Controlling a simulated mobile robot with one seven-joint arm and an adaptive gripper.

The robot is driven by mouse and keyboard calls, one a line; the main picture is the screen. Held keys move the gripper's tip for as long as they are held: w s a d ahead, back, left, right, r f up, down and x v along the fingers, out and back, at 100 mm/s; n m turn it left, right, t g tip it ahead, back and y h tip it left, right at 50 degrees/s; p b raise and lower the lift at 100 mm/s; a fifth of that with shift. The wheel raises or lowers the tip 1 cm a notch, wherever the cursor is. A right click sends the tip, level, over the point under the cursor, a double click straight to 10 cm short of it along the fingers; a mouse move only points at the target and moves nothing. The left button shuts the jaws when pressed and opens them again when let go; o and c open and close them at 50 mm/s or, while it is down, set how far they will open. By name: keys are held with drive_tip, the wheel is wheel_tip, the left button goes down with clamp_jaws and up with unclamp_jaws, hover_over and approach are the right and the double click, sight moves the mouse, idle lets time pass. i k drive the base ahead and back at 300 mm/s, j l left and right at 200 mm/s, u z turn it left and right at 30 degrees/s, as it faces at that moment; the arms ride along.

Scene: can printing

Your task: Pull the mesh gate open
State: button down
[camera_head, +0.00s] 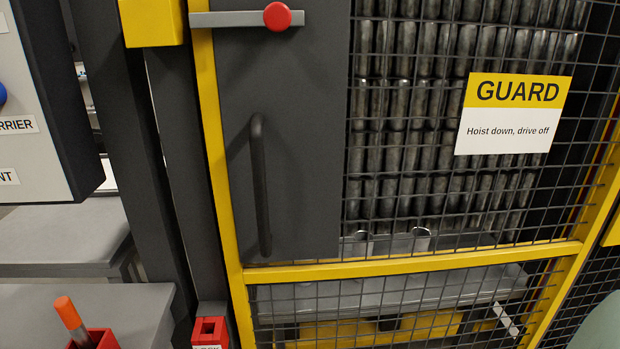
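The mesh gate (400,262) has a yellow frame with dark wire mesh and fills the middle and right of the view. It looks closed. A dark panel (305,170) on its left side carries a vertical dark bar handle (259,190). A grey latch bar (235,19) with a red knob (277,16) lies level across the top of the panel and reaches left over the yellow frame edge. My gripper is not in view.
A yellow and white GUARD sign (514,114) hangs on the mesh, with rows of metal cans behind it. At lower left, a grey bench (135,305) holds a red holder with an orange-tipped stick (68,313). A red socket block (210,331) stands by the gate's lower left. Dark posts (175,130) flank the gate's left.

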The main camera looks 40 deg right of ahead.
sight(273, 103)
drive_tip(key=z, duration=1.7)
drive_tip(key=k+j+u, duration=0.2)
drive_tip(key=k, duration=0.25)
drive_tip(key=k+u, duration=0.2)
drive_tip(key=k, duration=0.25)
drive_tip(key=u, duration=0.4)
drive_tip(key=i+u, duration=0.15)
drive_tip(key=u, duration=0.25)
drive_tip(key=i+u, duration=0.1)
drive_tip(key=u, duration=0.3)
drive_tip(key=i+l, duration=0.1)
drive_tip(key=i, duration=0.15)
